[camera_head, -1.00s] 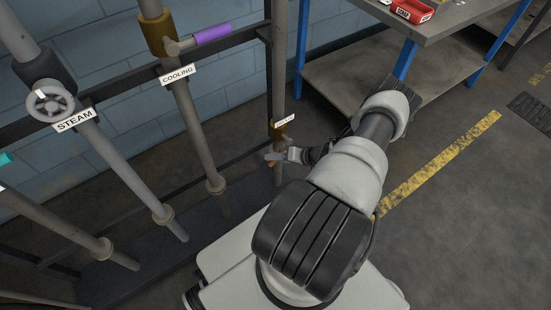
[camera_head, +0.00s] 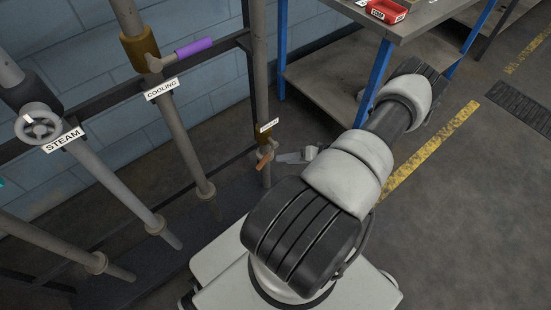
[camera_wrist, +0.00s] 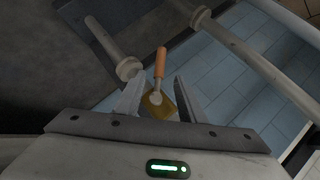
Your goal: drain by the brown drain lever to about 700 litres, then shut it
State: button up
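The brown drain lever (camera_head: 263,163) is on a brass valve low on the upright pipe at the middle of the head view. A small white label, too small to read, is beside it. In the wrist view the lever's orange-brown handle (camera_wrist: 160,62) points up from its brass valve body (camera_wrist: 155,105). My gripper (camera_wrist: 158,82) is open, with one finger on each side of the valve in that view and nothing held. In the head view my gripper (camera_head: 280,158) is just right of the lever, seemingly apart from it. No litre reading is in view.
The purple-handled cooling valve (camera_head: 193,47) and the steam handwheel (camera_head: 38,125) are on pipes to the left. A steel bench (camera_head: 425,20) with blue legs and a red bin (camera_head: 386,11) stands behind right.

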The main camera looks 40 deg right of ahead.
jog(key=shift+v, duration=2.2)
jog(key=shift+f, duration=0.1)
